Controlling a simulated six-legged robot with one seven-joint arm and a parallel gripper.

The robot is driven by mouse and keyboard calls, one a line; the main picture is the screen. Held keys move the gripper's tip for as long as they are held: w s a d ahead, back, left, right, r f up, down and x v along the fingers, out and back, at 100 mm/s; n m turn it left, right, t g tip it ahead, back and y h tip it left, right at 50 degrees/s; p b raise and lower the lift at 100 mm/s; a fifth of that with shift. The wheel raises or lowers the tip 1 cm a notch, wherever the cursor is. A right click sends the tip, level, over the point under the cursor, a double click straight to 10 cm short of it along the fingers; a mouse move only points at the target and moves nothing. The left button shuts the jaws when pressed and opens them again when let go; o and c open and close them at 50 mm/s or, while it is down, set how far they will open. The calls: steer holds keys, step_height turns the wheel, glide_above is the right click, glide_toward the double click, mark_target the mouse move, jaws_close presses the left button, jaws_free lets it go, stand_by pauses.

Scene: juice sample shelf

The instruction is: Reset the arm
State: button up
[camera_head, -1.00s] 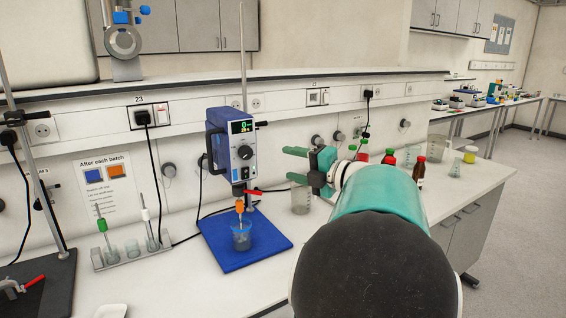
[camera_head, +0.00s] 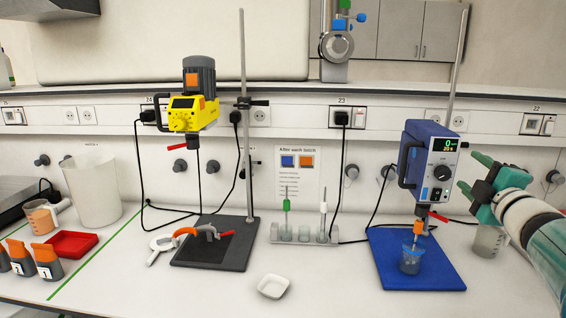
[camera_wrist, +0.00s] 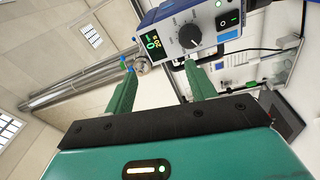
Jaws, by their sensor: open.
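My gripper (camera_head: 468,172) is at the right in the head view, raised above the bench beside the blue stirrer. Its green fingers are apart with nothing between them. In the wrist view my gripper (camera_wrist: 158,82) also shows two spread, empty fingers. The blue stirrer (camera_head: 429,160) stands on a blue base plate (camera_head: 440,273), with a small cup (camera_head: 410,260) under its orange-topped shaft. The stirrer's lit display and knob (camera_wrist: 190,36) show beyond the fingers in the wrist view.
A clear beaker (camera_head: 487,242) stands below my gripper. A yellow stirrer (camera_head: 193,112) on a dark base (camera_head: 215,258), a white dish (camera_head: 273,287), a red tray (camera_head: 72,244) and numbered containers (camera_head: 46,262) are further left. The bench front between dish and blue plate is clear.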

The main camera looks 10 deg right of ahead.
steer(key=s+a+f+m+g, duration=0.2)
steer(key=a+f+m+g, duration=0.3)
steer(key=a, duration=0.5)
steer(key=s+a+f+m+g, duration=0.2)
steer(key=a+f+m, duration=0.45)
steer(key=a, duration=0.25)
steer(key=s+a+f+m+g+y, duration=0.1)
steer(key=s+a+f+g+y, duration=0.1)
steer(key=s+a+f, duration=0.3)
steer(key=s+a+f+m+g+y, duration=0.1)
steer(key=s+a+f+g, duration=0.3)
steer(key=a, duration=0.7)
steer(key=s+f+y, duration=0.1)
steer(key=s, duration=0.1)
steer(key=shift+s, duration=0.35)
